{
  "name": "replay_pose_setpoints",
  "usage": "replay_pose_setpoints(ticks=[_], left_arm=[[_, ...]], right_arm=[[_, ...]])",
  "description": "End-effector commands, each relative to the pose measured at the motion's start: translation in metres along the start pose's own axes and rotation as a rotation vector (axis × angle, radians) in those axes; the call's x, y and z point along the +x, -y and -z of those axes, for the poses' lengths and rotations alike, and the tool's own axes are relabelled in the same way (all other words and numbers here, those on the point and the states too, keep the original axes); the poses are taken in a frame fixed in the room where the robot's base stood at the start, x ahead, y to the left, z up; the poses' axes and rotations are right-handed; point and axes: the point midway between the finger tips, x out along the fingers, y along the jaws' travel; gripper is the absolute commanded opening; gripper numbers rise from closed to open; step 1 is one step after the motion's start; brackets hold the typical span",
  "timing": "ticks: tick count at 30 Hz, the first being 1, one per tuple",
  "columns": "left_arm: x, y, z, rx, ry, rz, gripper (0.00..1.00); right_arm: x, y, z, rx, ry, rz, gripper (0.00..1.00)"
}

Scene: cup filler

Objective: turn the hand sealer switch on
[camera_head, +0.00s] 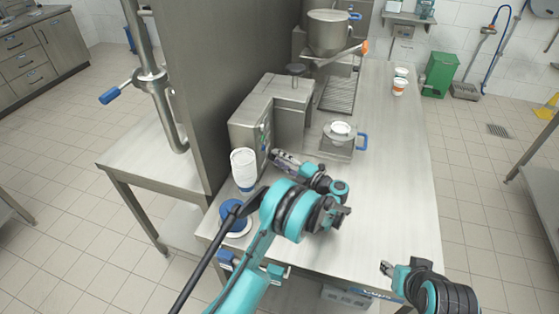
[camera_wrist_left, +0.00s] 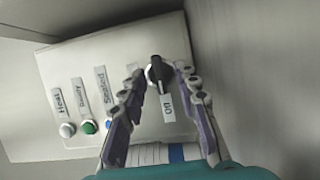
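The hand sealer (camera_head: 262,116) is a grey metal machine on the steel table. Its front panel (camera_wrist_left: 90,78) fills much of the left wrist view. A black switch knob (camera_wrist_left: 158,73) sits on it, pointing roughly up-down in the picture, with a small label beside its lower end. My left gripper (camera_wrist_left: 160,76) is open, its two fingertips on either side of the knob with small gaps showing. In the head view the left gripper (camera_head: 276,156) is at the sealer's front, where the knob is hidden. My right gripper (camera_head: 388,268) is low at the right, away from the sealer.
White, green and blue lights (camera_wrist_left: 90,127) line the panel. A blue-handled holder (camera_head: 338,146) stands right of the sealer. Orange-white cups (camera_head: 399,86) stand further back. The table's right side is clear.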

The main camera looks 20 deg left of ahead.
Motion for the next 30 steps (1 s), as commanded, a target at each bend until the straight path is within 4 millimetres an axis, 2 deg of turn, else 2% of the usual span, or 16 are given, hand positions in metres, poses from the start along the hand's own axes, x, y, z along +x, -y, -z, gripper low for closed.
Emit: replay_pose_setpoints(ticks=[5, 9, 20, 30], left_arm=[[0.0, -0.0004, -0.0001, 0.0, 0.0, 0.0, 0.31], [0.0, -0.0004, 0.0, 0.0, 0.0, 0.0, 0.0], [-0.0001, -0.0005, 0.0, 0.015, 0.0, 0.007, 0.0], [0.0, -0.0029, -0.0003, 0.177, -0.001, 0.075, 0.0]], right_arm=[[-0.0002, 0.0, 0.0002, 0.0, 0.0, 0.0, 0.4], [-0.0002, 0.0, 0.0002, 0.0, 0.0, 0.0, 0.4], [-0.0004, 0.0, 0.0003, 0.0, 0.0, 0.0, 0.4], [-0.0019, 0.0, 0.0014, 0.0, 0.0, 0.0, 0.4]])
